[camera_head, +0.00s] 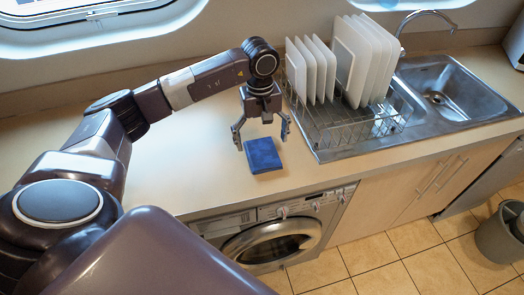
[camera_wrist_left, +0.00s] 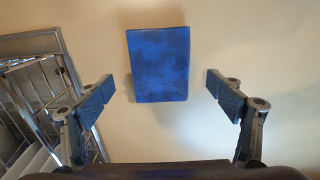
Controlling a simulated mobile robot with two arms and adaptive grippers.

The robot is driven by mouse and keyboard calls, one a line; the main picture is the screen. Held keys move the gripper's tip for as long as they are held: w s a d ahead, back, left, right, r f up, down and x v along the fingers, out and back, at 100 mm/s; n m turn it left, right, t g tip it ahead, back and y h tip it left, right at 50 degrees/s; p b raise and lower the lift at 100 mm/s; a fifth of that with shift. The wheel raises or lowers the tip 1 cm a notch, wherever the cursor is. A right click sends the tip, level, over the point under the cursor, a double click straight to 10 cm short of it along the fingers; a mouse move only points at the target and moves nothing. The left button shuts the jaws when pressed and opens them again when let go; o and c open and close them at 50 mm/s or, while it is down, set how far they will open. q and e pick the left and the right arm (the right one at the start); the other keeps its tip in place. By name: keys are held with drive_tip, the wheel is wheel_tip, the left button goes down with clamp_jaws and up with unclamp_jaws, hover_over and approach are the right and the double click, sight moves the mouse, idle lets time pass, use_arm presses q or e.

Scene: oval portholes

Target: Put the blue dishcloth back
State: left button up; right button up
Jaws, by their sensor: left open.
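The blue dishcloth (camera_head: 263,155) is a folded, flat rectangle lying on the light countertop. It also shows in the left wrist view (camera_wrist_left: 159,64), lying ahead of and between the two fingers with space on both sides. My left gripper (camera_head: 262,136) is open and empty, above and just behind the dishcloth in the head view. Its fingertips (camera_wrist_left: 163,98) do not touch the cloth. My right gripper is in neither view.
A wire dish rack (camera_head: 335,125) with several white plates (camera_head: 365,60) stands right of the cloth, beside a steel sink (camera_head: 455,90). A washing machine (camera_head: 275,240) sits below the counter's front edge. Counter (camera_head: 180,165) left of the cloth is clear.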

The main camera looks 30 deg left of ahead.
sight(261, 153)
use_arm(q)
wheel_tip(261, 153, up, 8)
drive_tip(key=b, duration=0.1)
drive_tip(key=shift+b, duration=0.4)
drive_tip(key=shift+s+f, duration=0.15)
drive_tip(key=shift+f, duration=0.1)
